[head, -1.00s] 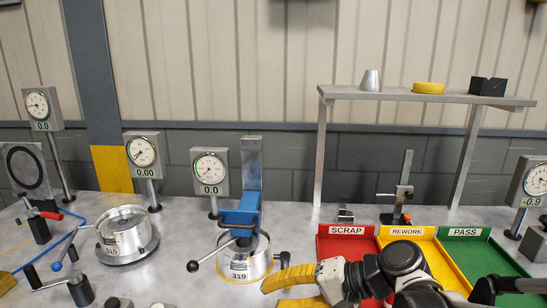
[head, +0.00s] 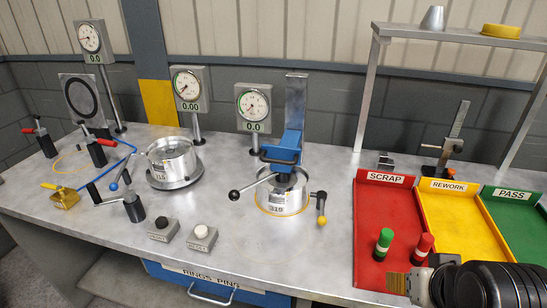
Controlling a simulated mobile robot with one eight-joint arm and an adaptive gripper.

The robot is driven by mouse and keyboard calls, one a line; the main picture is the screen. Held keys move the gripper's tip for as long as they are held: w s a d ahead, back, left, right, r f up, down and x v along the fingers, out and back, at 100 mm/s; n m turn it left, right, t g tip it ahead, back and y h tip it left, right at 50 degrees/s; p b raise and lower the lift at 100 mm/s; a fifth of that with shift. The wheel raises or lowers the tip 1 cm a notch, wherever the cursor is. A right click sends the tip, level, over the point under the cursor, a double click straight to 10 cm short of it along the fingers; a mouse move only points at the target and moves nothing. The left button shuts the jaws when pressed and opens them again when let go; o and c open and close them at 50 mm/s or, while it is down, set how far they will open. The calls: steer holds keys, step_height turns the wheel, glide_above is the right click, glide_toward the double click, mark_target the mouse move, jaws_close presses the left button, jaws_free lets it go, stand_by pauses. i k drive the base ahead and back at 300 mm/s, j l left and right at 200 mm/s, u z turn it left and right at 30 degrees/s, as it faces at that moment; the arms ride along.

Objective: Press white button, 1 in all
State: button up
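The white button (head: 202,232) is a round white cap on a small grey box near the front edge of the bench, left of the middle. It stands clear, with nothing touching it. My gripper (head: 397,283) shows at the lower right as a ribbed yellowish part on my dark arm, over the front of the red tray. It is well to the right of the white button and apart from it. Its fingers are too small and foreshortened to tell whether they are open.
A black button box (head: 161,228) stands just left of the white one. Behind are a clamp press with a ring (head: 285,199) and a second ring fixture (head: 171,163). Red (head: 371,230), yellow and green trays lie right. A blue drawer (head: 215,284) is below the bench edge.

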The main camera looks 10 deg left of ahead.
mark_target(201, 231)
steer(key=u, duration=1.45)
